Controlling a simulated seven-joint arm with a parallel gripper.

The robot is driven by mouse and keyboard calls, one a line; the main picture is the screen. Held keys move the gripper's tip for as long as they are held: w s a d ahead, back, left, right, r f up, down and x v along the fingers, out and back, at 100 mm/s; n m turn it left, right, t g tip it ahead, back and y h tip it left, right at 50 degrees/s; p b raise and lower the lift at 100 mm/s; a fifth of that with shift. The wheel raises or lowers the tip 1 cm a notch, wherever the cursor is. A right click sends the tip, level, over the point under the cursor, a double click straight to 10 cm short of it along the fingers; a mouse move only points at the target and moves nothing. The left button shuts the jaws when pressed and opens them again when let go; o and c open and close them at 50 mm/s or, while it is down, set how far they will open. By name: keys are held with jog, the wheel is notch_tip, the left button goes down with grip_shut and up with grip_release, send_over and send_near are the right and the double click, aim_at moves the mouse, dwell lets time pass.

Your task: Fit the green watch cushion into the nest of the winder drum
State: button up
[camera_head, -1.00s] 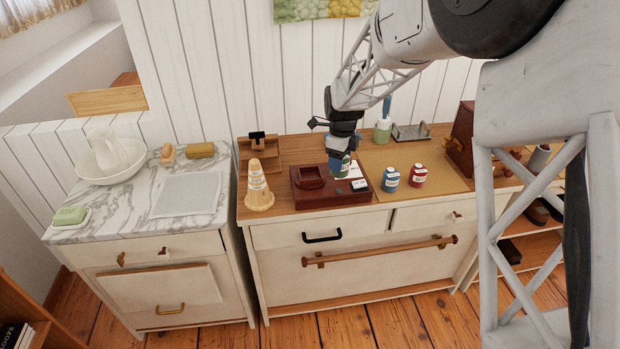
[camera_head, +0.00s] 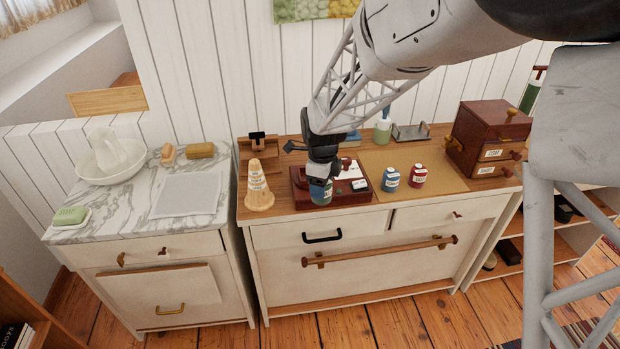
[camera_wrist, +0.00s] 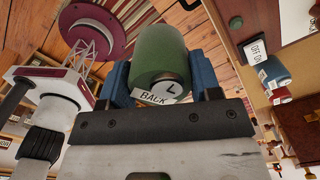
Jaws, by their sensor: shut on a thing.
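The green watch cushion (camera_wrist: 165,45) is held between the two blue fingers of my gripper (camera_wrist: 160,84) in the wrist view. Its near end shows a pale round face with an L mark and a BACK label. In the head view my gripper (camera_head: 321,182) points down over the left part of the dark red winder box (camera_head: 348,198). The cushion is small there and mostly covered by the fingers. The round nest of the drum is hidden behind my gripper, so I cannot tell whether the cushion touches it. The winder's OFF ON label (camera_wrist: 255,50) shows in the wrist view.
A beige cone (camera_head: 258,187) stands close left of the winder. A blue jar (camera_head: 390,178) and a red jar (camera_head: 418,175) stand to its right on a tan mat (camera_head: 445,181). A wooden stand (camera_head: 262,152) is behind left; a small drawer chest (camera_head: 490,138) is at the right.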

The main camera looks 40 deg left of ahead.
jog(key=shift+w+a, duration=0.1)
jog(key=w+a, duration=0.3)
jog(key=a, duration=0.1)
jog(key=w+a+f, duration=0.1)
jog(key=w+a, duration=0.2)
jog(key=w, duration=0.1)
jog(key=w+a, duration=0.3)
jog(key=a, duration=0.1)
jog(key=shift+w+a+f, duration=0.25)
jog(key=shift+w+a, duration=0.05)
jog(key=shift+w, duration=0.05)
jog(key=shift+f, duration=0.1)
dwell(0.3)
jog(key=shift+f, duration=1.65)
jog(key=shift+f, duration=0.15)
jog(key=o, duration=1)
